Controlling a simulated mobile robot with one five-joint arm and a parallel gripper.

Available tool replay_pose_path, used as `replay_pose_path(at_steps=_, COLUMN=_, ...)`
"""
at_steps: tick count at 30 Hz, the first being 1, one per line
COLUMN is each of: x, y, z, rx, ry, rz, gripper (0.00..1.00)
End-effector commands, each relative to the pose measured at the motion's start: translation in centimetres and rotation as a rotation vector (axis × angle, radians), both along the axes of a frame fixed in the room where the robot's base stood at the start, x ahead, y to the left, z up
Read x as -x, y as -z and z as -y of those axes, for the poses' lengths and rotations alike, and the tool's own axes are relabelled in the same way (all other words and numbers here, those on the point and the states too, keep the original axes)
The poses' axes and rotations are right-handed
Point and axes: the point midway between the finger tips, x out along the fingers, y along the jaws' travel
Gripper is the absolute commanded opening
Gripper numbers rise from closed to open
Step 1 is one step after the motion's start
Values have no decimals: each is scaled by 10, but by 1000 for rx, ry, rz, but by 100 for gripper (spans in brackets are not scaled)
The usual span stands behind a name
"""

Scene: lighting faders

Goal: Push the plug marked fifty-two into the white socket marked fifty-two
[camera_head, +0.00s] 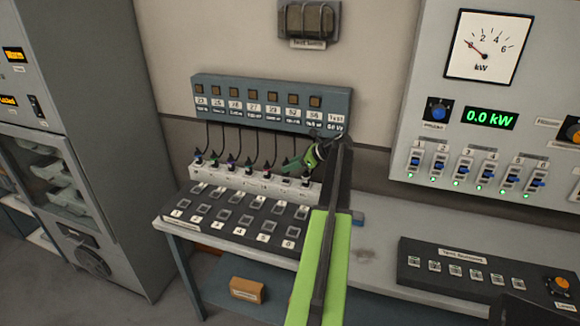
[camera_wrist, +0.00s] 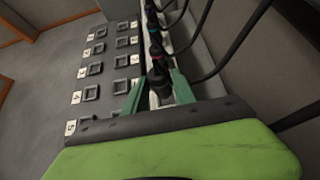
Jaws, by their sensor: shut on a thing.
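My gripper (camera_head: 297,168) reaches over the right end of a white plug strip (camera_head: 240,186); it also shows in the wrist view (camera_wrist: 158,92). Its green fingers are shut on a dark plug (camera_wrist: 159,76) low at the strip. The plug's marking is not readable, and I cannot tell whether it is fully seated. More dark plugs with coloured rings (camera_head: 214,160) stand upright in a row to the left. Black cords run up to a blue-grey box (camera_head: 270,116) with small number labels, one seeming to read 52. Marks on the white strip are too small to read.
A dark board with numbered square sockets (camera_head: 235,221) lies in front of the strip. A grey control panel (camera_head: 480,110) with a meter and faders is on the right wall. A dark switch box (camera_head: 480,266) sits on the bench at right. A grey cabinet (camera_head: 100,120) stands at left.

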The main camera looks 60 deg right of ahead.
Motion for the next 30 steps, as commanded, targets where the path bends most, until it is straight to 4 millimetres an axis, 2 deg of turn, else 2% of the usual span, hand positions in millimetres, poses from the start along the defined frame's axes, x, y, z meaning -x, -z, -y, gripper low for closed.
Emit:
replay_pose_path(at_steps=12, x=0, y=16, z=0, rx=0, ry=0, rz=0, gripper=0)
replay_pose_path(at_steps=30, x=0, y=19, z=0, rx=0, ry=0, rz=0, gripper=0)
